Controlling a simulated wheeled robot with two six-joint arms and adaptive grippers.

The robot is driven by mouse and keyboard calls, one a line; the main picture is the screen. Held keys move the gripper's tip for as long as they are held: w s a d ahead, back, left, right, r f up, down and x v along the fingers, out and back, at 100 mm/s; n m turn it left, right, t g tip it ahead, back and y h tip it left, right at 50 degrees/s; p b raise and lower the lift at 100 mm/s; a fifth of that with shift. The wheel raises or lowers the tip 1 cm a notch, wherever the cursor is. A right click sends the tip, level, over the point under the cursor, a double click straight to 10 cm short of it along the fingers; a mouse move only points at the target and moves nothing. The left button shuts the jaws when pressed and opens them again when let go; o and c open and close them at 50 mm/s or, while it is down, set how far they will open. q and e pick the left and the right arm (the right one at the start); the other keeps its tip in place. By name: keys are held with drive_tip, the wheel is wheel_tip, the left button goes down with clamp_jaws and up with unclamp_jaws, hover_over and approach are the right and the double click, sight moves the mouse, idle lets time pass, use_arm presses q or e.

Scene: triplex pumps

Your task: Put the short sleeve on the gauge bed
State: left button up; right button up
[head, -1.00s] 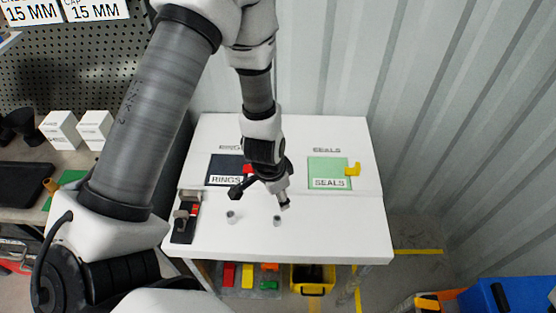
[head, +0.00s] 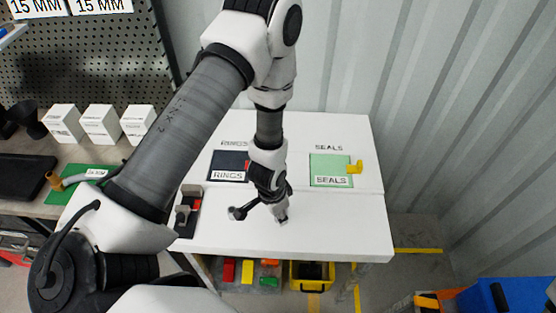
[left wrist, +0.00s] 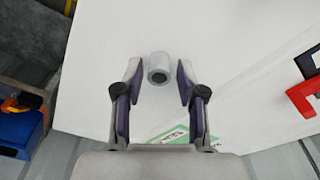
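In the left wrist view a small grey hollow sleeve (left wrist: 159,68) stands on the white tabletop between the open fingers of my left gripper (left wrist: 158,82), with a gap on each side. In the head view my left gripper (head: 281,216) is low over the front half of the table and hides the sleeve there. I cannot tell from its size whether it is the short one. A second sleeve, seen a second ago to the left, is now hidden behind the gripper's dark part. A black fixture with grey and red parts (head: 187,214), apparently the gauge bed, sits at the table's left edge. My right gripper is not visible.
The white table (head: 340,230) is clear right of the gripper. A dark RINGS mat (head: 226,162) and a green SEALS mat (head: 325,165) with a yellow piece (head: 355,167) lie behind. A yellow bin (head: 312,272) is below. A corrugated wall stands behind.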

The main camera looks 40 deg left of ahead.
use_arm(q)
drive_tip(key=shift+d, duration=0.1)
clamp_jaws()
